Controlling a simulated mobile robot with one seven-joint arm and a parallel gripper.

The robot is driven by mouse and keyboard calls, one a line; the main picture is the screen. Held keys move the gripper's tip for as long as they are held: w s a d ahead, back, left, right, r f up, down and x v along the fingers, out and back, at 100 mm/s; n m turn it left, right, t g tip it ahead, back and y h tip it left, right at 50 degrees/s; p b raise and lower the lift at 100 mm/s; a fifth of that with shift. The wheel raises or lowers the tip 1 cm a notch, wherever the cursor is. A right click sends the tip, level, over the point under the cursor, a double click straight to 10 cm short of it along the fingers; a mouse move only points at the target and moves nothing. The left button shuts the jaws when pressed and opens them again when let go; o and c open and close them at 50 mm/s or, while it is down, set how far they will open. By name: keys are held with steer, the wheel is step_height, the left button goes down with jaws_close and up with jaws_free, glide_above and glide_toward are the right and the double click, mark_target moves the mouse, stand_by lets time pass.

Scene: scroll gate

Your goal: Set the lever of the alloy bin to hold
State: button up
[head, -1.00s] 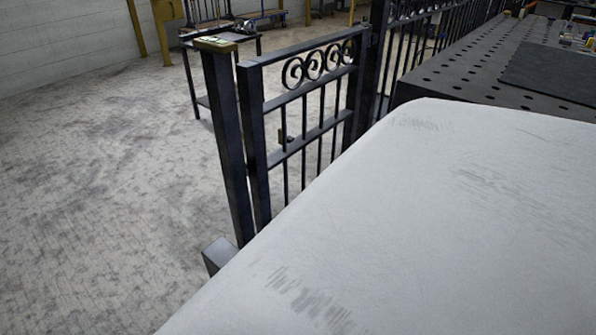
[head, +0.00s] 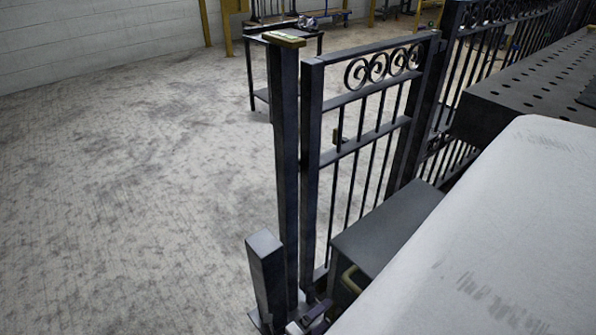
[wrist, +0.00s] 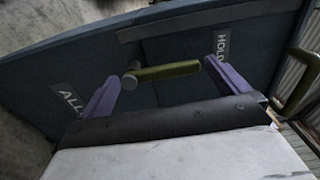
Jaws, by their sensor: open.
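The alloy bin (wrist: 190,35) shows in the wrist view as a dark blue-grey face with a partly hidden label starting "ALL" (wrist: 68,97) at left and a "HOLD" label (wrist: 222,46) at right. Its lever (wrist: 170,71), an olive-green bar with a round grey end at left, lies nearly level in the picture, with its right end towards the HOLD label. My gripper (wrist: 163,72) is open, its purple fingers on either side of the lever. The right finger partly covers the HOLD label. I cannot tell whether either finger touches the lever.
In the head view a scroll gate (head: 367,132) stands beside a tall dark post (head: 285,165), with a short post (head: 266,270) in front. A dark box (head: 390,225) with an olive handle (head: 349,281) sits before the gate. Open floor (head: 130,190) lies left. A perforated table (head: 535,85) stands right.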

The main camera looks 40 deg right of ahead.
steer(key=w+a, duration=0.1)
steer(key=a, duration=0.9)
steer(key=shift+a, duration=0.2)
steer(key=shift+w, duration=0.1)
